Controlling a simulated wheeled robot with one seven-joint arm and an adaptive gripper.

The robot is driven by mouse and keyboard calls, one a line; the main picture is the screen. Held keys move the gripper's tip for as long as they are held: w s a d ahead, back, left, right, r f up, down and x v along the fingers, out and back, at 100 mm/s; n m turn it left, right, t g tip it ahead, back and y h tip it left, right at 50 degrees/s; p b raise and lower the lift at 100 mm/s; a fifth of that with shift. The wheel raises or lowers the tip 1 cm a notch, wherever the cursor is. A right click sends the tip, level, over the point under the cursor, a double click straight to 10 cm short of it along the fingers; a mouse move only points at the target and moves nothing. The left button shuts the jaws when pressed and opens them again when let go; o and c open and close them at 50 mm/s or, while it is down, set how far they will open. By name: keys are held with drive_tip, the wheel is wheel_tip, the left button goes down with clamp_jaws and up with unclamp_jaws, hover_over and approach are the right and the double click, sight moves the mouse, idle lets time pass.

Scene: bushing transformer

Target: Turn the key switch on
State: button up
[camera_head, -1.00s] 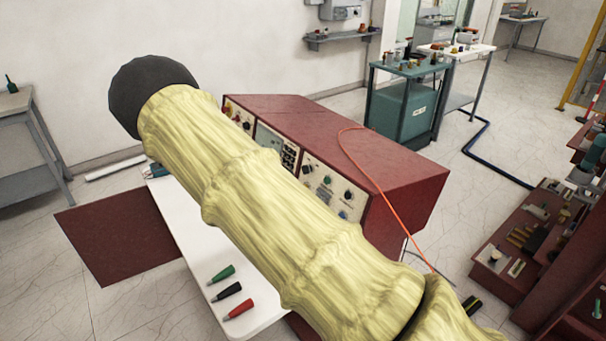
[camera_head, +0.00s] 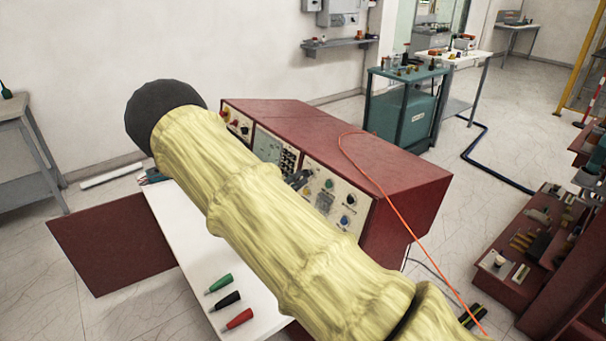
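The red console (camera_head: 330,150) stands in the middle, with a pale control panel (camera_head: 262,145) along its sloped front. My yellow-sleeved arm crosses the view and covers the lower panel.
Green, black and red probes (camera_head: 225,301) lie on the white shelf (camera_head: 190,235) before the console. An orange cable (camera_head: 395,205) runs over the console's right side. A teal cart (camera_head: 405,110) stands behind, and a red rack (camera_head: 535,240) at right.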

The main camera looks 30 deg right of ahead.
sight(306, 174)
drive_tip(key=shift+p+x, duration=0.5)
drive_tip(key=shift+x, duration=1.7)
drive_tip(key=shift+c, duration=0.4)
clamp_jaws()
